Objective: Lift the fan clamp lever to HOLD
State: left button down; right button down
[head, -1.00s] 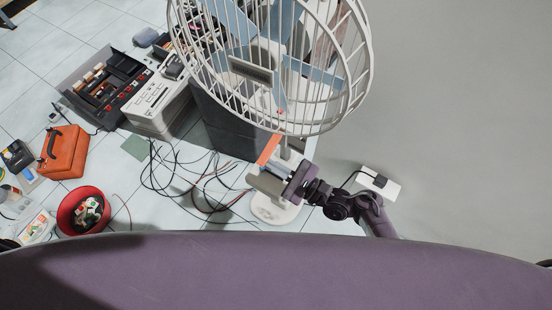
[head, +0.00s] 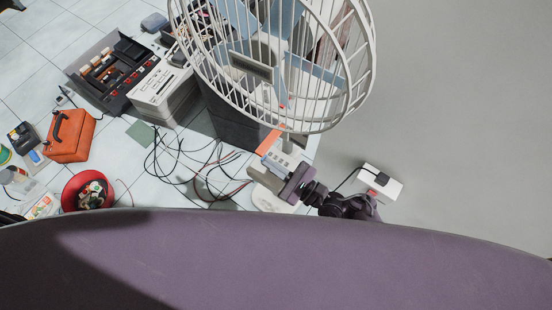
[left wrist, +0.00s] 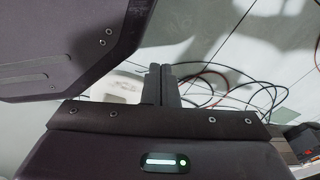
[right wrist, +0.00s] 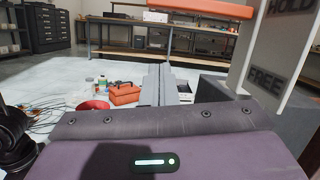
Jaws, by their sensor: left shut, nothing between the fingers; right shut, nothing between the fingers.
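The fan's white wire cage (head: 300,129) fills the top middle of the head view. An orange bar (head: 268,140), which looks like the clamp lever, shows below the cage. In the right wrist view this orange bar (right wrist: 190,8) runs across the top, above my fingertips and apart from them in the picture. A pale upright panel (right wrist: 275,50) at the right there reads HOLD above and FREE below. My right gripper (right wrist: 161,78) is shut and empty; in the head view it (head: 270,158) is just below the orange bar. My left gripper (left wrist: 160,72) is shut and empty, outside the head view.
A stacked deck (head: 165,95), an orange case (head: 70,135) and a red bowl (head: 70,188) stand further left.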

pick_arm(q)
jog(key=shift+w+d+r, duration=0.15)
jog(key=shift+w+r, duration=0.05)
jog(key=shift+w, duration=0.5)
pick_arm(e)
jog(key=v, duration=1)
jog(key=shift+s, duration=0.2)
jog(key=shift+a+f, duration=0.1)
jog(key=shift+a, duration=0.05)
